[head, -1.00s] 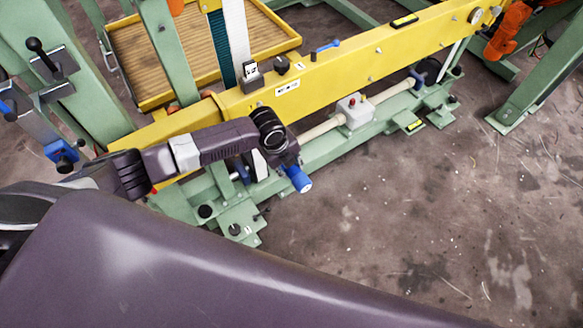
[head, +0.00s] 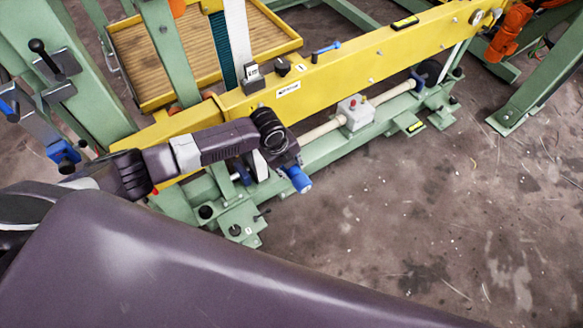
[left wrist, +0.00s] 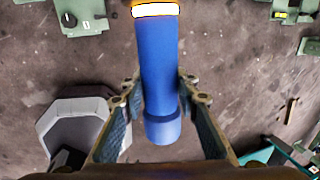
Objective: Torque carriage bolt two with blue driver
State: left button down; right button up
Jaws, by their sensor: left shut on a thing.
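My left gripper (head: 289,166) reaches in from the left, in front of the green frame's lower rail. It is shut on the blue driver (head: 301,181), whose blue end sticks out beyond the gripper over the floor. In the left wrist view, the two fingers (left wrist: 158,95) stand on either side of the driver's blue handle (left wrist: 160,60), which has a bright white and orange band at its top. A light grey block with a red button (head: 353,112) sits on the rail, right of the gripper. I cannot make out carriage bolt two. My right gripper is not in view.
A yellow beam (head: 370,55) runs above the rail. A wooden-bottomed yellow tray (head: 180,55) lies behind it. A green foot plate (head: 240,222) stands below the gripper. Bare concrete floor (head: 400,215) is open at the right.

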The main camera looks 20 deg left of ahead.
aim_at(299, 178)
pick_arm(q)
jog(key=shift+w+a+r, duration=0.2)
jog(key=shift+w+a, duration=0.05)
jog(key=shift+w, duration=0.05)
jog(key=shift+s+d+p, duration=0.65)
jog(key=shift+s+d, duration=0.05)
jog(key=shift+d, duration=0.2)
jog(key=shift+s+d+f+p, duration=0.1)
jog(key=shift+s+d+p, duration=0.6)
jog(key=shift+s+d, duration=0.45)
jog(key=shift+w+d, duration=0.15)
